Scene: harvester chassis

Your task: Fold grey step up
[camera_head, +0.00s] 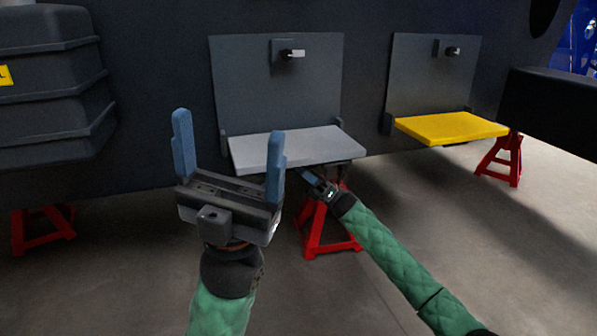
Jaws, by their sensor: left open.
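The grey step (310,147) is folded down and juts out level from its dark back plate (240,85) on the chassis side. A small latch (292,54) sits on the plate above it. My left gripper (228,150) is open and empty in front of the step's left part, its blue fingers pointing up. My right gripper (308,177) is low, at the underside of the step's front edge. Its fingers are mostly hidden beneath the step, so I cannot tell their opening or whether they touch it.
A yellow step (450,128) is also folded down to the right, with its own latch (452,51). Red stands (322,228) are under the chassis, one close to my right gripper. A dark ribbed box (50,85) is at the left. The concrete floor in front is clear.

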